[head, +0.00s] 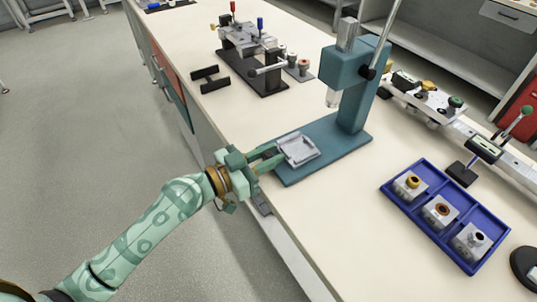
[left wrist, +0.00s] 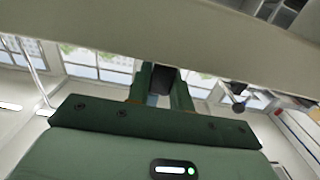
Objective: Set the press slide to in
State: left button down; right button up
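The teal press (head: 352,95) stands on its flat base (head: 335,150) near the left edge of the bench. Its ram hangs above the base. The press slide (head: 299,149), a grey square plate with a raised rim, lies at the front of the base, clear of the ram. My left gripper (head: 279,153) reaches in from the left at the slide's near edge. In the left wrist view a dark block (left wrist: 163,78), seemingly the slide's handle, fills the gap between the fingertips. The fingers look closed on it, though contact is partly hidden. My right gripper is out of view.
A blue tray (head: 400,203) with several grey blocks lies right of the press. A clamp fixture (head: 247,40) and a black bracket (head: 210,79) stand behind. A rail with a carriage (head: 427,97) runs along the right. The bench front (head: 285,222) is clear.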

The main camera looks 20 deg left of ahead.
aim_at(286, 151)
pick_arm(q)
jog(key=shift+x, duration=2.25)
jog(key=c, duration=1.2)
grip_release()
jog(key=shift+c, duration=0.2)
jog(key=b+v, duration=0.6)
jog(key=v, duration=1)
jog(key=shift+s+b, duration=0.15)
jog(key=shift+b, duration=0.25)
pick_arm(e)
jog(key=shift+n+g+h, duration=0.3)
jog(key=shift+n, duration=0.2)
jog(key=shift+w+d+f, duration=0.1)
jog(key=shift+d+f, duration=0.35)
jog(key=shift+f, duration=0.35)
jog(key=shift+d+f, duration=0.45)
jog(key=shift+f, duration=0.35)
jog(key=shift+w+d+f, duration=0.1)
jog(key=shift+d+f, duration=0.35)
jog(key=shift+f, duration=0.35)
